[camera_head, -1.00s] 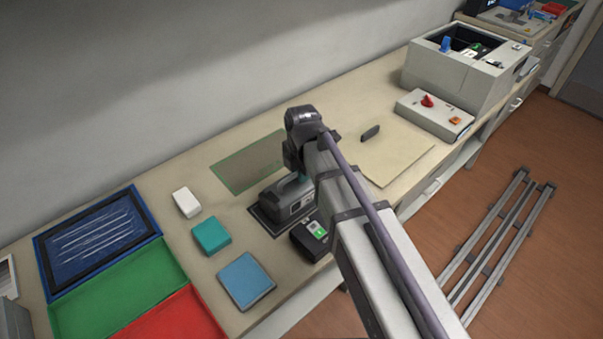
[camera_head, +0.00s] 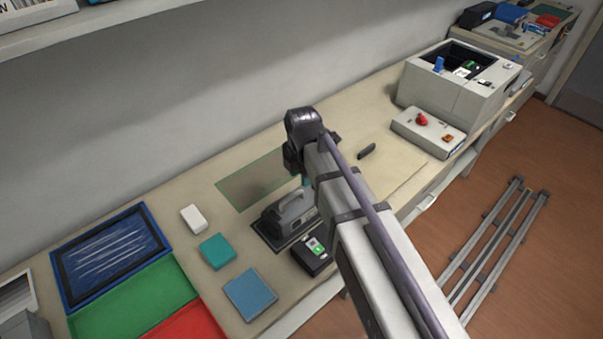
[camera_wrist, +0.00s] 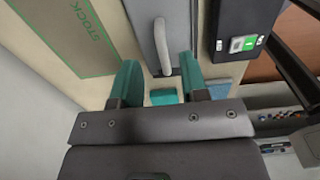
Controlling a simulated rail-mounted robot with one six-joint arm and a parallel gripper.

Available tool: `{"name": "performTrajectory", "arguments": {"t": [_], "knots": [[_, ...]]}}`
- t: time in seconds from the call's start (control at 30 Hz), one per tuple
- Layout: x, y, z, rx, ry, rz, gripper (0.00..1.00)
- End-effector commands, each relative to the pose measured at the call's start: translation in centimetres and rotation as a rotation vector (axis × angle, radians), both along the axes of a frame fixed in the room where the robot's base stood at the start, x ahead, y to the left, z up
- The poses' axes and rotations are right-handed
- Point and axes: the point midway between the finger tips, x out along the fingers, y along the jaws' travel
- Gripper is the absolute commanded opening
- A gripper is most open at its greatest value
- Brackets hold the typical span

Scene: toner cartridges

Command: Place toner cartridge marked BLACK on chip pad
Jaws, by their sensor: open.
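No BLACK marking can be read in either view. A grey unit with a raised handle (camera_head: 288,212) sits on a dark mat on the bench; it may be the toner cartridge, but I cannot tell. Its handle shows in the wrist view (camera_wrist: 161,42), ahead of and between my fingertips. A black box with a lit green display (camera_head: 313,255), possibly the chip pad, lies in front of the unit; it also shows upper right in the wrist view (camera_wrist: 243,43). My gripper (camera_wrist: 158,64) is open, with teal fingers apart and nothing between them. In the head view my arm mostly hides it.
A green-outlined STOCK area (camera_head: 255,183) lies empty behind the unit. White (camera_head: 193,218), teal (camera_head: 216,251) and blue (camera_head: 250,295) blocks lie left. A small dark piece (camera_head: 366,151), control box (camera_head: 428,133) and open-topped grey machine (camera_head: 455,92) are right.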

Motion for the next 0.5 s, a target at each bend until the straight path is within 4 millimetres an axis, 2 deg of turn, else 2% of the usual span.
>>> {"name": "performTrajectory", "arguments": {"t": [0.03,0.13,0.23,0.5], "knots": [[0.0,0.0,2.7,0.0,0.0,0.0,0.4],[0.0,0.0,4.3,0.0,0.0,0.0,0.4],[-0.1,0.0,4.8,0.0,0.0,0.0,0.4],[-0.3,-0.4,4.4,0.0,0.0,-0.033,0.4]]}}
